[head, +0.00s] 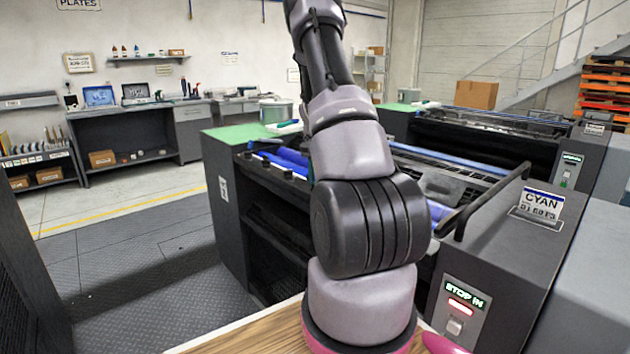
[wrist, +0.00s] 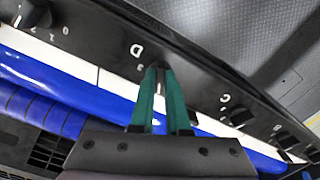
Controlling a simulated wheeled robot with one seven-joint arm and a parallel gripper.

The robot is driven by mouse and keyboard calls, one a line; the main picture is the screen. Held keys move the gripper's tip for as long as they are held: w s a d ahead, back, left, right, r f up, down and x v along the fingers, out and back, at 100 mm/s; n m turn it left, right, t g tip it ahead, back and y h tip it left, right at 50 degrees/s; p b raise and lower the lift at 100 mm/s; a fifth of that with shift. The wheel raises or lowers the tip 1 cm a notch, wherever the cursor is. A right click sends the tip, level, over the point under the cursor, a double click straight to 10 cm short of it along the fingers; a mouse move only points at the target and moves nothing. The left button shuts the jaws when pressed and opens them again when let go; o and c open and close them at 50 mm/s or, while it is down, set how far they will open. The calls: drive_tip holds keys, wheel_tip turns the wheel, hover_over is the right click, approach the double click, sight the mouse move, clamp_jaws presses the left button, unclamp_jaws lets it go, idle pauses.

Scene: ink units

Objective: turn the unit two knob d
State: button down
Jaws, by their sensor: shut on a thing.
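In the wrist view my gripper (wrist: 161,78) has two green fingers. Their tips are closed in on knob d, beside the white letter D on the dark knob rail (wrist: 190,75). The fingers hide most of the knob, and I cannot tell its pointer angle. In the head view the knobs show as a row of small dark shapes along the near edge of the ink unit (head: 235,200).
A neighbouring black knob (wrist: 32,15) is at the upper left of the wrist view, and knob c (wrist: 241,118) is at the right. A blue roller (wrist: 65,85) runs close under the rail. A CYAN sign (head: 541,204) and a lit STOP IN panel (head: 463,303) are at the right.

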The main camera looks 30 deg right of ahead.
drive_tip(key=m, duration=0.4)
drive_tip(key=shift+w+m, duration=0.1)
drive_tip(key=shift+m, duration=2.7)
drive_tip(key=c, duration=0.9)
unclamp_jaws()
wheel_tip(320, 180, up, 11)
drive_tip(key=shift+f, duration=0.1)
